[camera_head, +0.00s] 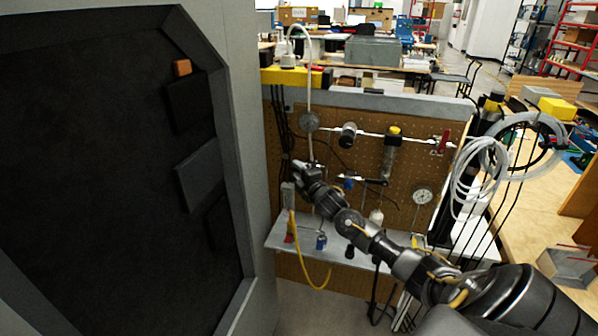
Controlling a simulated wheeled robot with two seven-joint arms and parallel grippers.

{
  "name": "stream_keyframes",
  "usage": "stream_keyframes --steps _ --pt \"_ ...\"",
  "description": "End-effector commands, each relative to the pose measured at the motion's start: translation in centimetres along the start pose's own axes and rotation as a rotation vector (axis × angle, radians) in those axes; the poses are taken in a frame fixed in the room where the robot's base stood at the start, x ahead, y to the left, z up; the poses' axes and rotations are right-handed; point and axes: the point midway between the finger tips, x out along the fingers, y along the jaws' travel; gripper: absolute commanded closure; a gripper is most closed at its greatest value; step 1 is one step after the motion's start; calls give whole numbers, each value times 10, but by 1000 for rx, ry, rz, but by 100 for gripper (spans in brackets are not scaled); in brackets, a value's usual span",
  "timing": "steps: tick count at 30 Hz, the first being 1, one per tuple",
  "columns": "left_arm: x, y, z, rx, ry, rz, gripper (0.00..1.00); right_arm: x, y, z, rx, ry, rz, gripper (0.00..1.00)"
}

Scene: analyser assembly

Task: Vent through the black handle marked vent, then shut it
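A brown pegboard panel (405,165) carries metal piping, valves and a gauge. A small dark lever-like part (374,181) sits on the lower piping beside a blue fitting (349,184). No vent marking is legible, so I cannot tell whether this is the black handle. A red handle (444,140) is on the upper pipe at the right. My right gripper (298,168) is at the left part of the panel, near the vertical pipe and left of the dark lever. Its fingers are too small and dark to show whether they are open. My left gripper is out of view.
A large grey cabinet (258,170) with a dark recess fills the left. A grey shelf (283,238) juts out below the panel. A yellow cable (312,284) hangs there. A gauge (422,195) and coiled white hose (480,172) are at the right.

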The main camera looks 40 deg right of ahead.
Motion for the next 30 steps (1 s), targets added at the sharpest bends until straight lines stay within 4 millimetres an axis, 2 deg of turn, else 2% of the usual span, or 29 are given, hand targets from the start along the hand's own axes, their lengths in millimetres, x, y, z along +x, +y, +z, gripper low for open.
stream_keyframes --steps 5,14,23,30 --pt "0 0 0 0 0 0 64 0 0 0 0 0 0 64" --pt "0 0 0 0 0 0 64 0 0 0 1 -1 0 100" --pt "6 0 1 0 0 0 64 0 -2 0 18 -1 17 100" --pt "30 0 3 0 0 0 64 0 -2 0 103 0 101 100"
